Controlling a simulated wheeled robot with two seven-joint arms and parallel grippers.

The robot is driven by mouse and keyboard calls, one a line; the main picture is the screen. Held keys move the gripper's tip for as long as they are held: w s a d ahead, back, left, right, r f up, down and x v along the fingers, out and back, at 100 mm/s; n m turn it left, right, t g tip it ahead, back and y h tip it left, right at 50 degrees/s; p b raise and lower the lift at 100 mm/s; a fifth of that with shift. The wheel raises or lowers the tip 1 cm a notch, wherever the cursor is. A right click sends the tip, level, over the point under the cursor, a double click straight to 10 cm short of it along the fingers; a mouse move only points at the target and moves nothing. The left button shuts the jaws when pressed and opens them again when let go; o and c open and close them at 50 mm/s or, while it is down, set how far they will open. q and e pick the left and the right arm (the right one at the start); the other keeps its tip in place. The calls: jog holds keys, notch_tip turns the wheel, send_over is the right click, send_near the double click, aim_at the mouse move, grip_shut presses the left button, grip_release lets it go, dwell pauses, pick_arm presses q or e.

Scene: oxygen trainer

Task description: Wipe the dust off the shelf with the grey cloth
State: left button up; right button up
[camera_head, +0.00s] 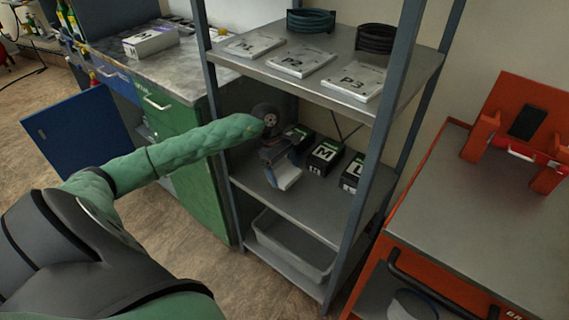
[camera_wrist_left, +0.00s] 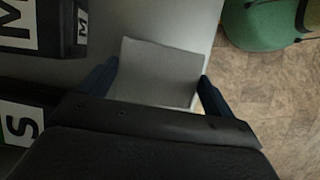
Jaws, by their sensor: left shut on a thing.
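The grey cloth (camera_head: 287,177) is in my left gripper (camera_head: 277,156), at the middle board of the metal shelf (camera_head: 312,203). In the left wrist view the cloth (camera_wrist_left: 158,72) spans between the two blue fingers, which are shut on it. It is over the board near its front edge; I cannot tell whether it touches the board. No dust can be made out. My right gripper is not in view.
Black boxes marked M (camera_head: 325,156) and L (camera_head: 352,174) stand right of the gripper; another box (camera_head: 298,137) is partly hidden. A grey bin (camera_head: 290,248) sits below. Flat packs (camera_head: 301,62) lie above. Shelf posts (camera_head: 378,120) bound the space.

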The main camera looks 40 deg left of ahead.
pick_arm(q)
jog(key=shift+d+r, duration=0.1)
jog(key=shift+r, duration=1.65)
